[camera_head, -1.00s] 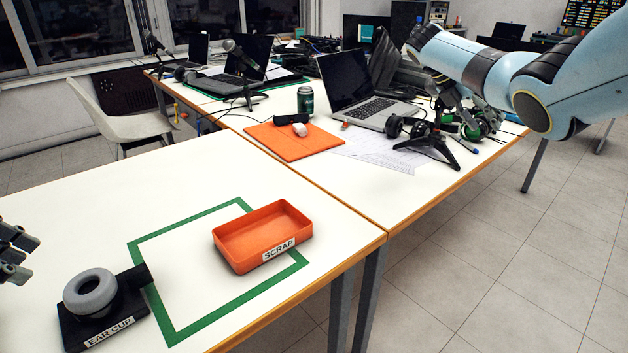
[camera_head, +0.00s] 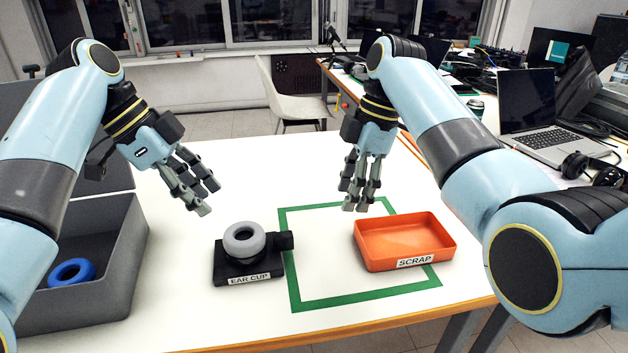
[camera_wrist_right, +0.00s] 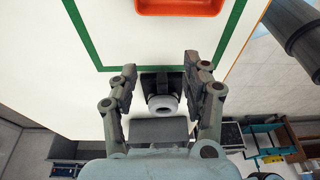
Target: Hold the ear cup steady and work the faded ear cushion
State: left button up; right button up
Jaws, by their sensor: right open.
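The black ear cup (camera_head: 262,272), labelled EAR CUP, sits on the white table with a grey ring-shaped ear cushion (camera_head: 244,240) on top. A black block juts from its right side. My left gripper (camera_head: 208,200) hangs open and empty above the table, up and left of the ear cup. My right gripper (camera_head: 361,207) points down, open and empty, above the table behind the orange tray. In the right wrist view the grey cushion (camera_wrist_right: 162,104) appears between the open fingers (camera_wrist_right: 165,82), well beyond them. Nothing touches the cushion except the cup.
A grey bin (camera_head: 100,300) at the left holds a blue ring (camera_head: 72,272). A laptop and headphones lie on the far right table.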

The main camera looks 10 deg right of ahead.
jog(key=y, duration=0.1)
send_near(287, 234)
jog(key=d, duration=0.1)
jog(key=shift+y, duration=0.3)
jog(key=x, duration=1)
jog(key=shift+a+r, duration=0.1)
jog(key=shift+a, duration=0.05)
grip_shut()
jog(key=c, duration=0.6)
grip_release()
grip_shut()
